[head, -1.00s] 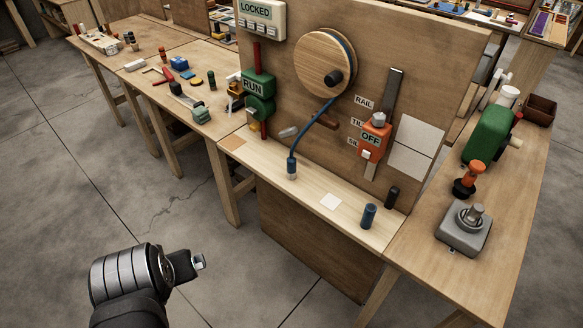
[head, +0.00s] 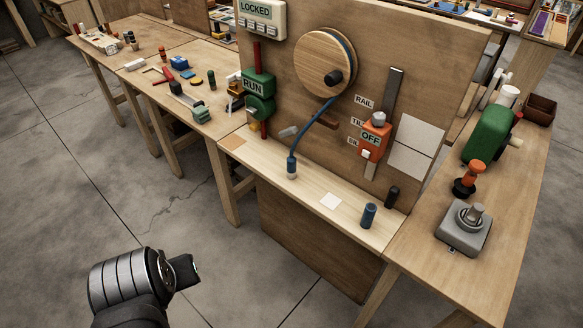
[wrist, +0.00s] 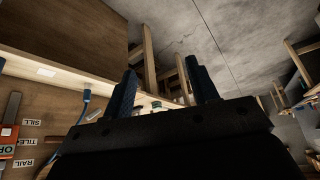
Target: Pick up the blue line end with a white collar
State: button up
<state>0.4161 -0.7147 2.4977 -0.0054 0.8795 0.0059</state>
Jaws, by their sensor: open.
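The blue line end (head: 291,168) hangs from the blue line (head: 316,127) that runs down from the wooden reel (head: 324,64). It has a pale collar at its bottom and is upright, at or just above the light wood ledge. In the wrist view the blue line end (wrist: 86,96) shows left of the fingers. My gripper (head: 187,270) is at the lower left of the head view, over the floor and well away from the line end. In the wrist view my gripper (wrist: 163,84) has its two dark fingers apart with nothing between them.
The panel behind carries a green RUN unit (head: 258,86) and an orange OFF switch (head: 374,139). Open floor lies between my gripper and the ledge.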

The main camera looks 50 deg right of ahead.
jog(key=w+d+r+m+h, duration=0.1)
jog(key=w+d+r+m, duration=0.25)
jog(key=w+d, duration=0.3)
jog(key=m+g+h, duration=0.1)
jog(key=m+g, duration=0.3)
jog(key=m, duration=0.3)
send_over(292, 164)
jog(key=a, duration=0.5)
notch_tip(292, 164, down, 5)
jog(key=x, duration=1.1)
jog(key=shift+s+d, duration=0.2)
jog(key=shift+d+x, duration=0.2)
jog(key=shift+x, duration=2.7)
jog(key=shift+w+r, duration=0.15)
jog(key=shift+c, duration=0.4)
